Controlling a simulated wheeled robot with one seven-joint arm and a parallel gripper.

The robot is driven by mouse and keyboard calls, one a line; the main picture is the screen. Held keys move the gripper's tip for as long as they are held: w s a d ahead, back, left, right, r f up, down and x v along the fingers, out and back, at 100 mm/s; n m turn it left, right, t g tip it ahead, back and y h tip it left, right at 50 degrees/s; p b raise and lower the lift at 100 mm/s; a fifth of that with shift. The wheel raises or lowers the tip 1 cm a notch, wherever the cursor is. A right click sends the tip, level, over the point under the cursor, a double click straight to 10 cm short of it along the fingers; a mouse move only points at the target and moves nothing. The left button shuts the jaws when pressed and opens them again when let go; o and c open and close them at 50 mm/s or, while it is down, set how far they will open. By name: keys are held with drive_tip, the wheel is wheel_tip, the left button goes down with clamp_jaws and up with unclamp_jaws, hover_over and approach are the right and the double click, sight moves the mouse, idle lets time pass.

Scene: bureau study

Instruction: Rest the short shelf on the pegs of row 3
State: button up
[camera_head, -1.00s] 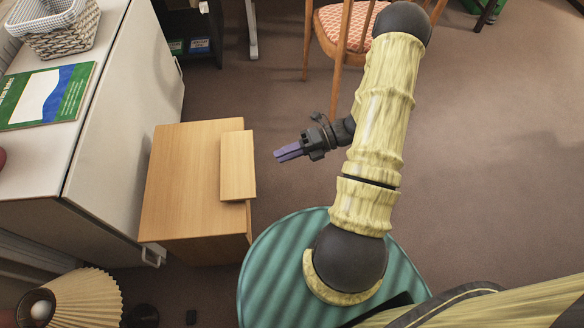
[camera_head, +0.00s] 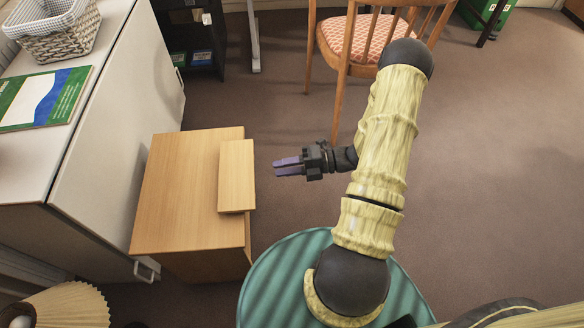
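A short, pale wooden board (camera_head: 237,176), which looks like the short shelf, lies flat on the right side of a low wooden cabinet's top (camera_head: 178,195). Its right edge reaches to the cabinet's right side or slightly past it. My gripper (camera_head: 275,166) is right of the board, apart from it, with its purple fingers pointing left towards it. Nothing shows between the fingers. They look close together, and whether they touch is too small to tell. No pegs or peg rows can be made out.
A dark shelf unit (camera_head: 190,38) holding a few books stands at the back. A white cabinet (camera_head: 125,110) with a basket (camera_head: 58,30) and a green book (camera_head: 45,97) is on the left. A wooden chair (camera_head: 345,50) stands behind my arm. Carpet on the right is clear.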

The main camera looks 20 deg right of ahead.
sight(253, 171)
drive_tip(key=shift+x, duration=4.35)
drive_tip(key=shift+b, duration=0.3)
clamp_jaws()
drive_tip(key=shift+r, duration=0.1)
drive_tip(key=shift+r+p, duration=1.7)
drive_tip(key=shift+p, duration=0.65)
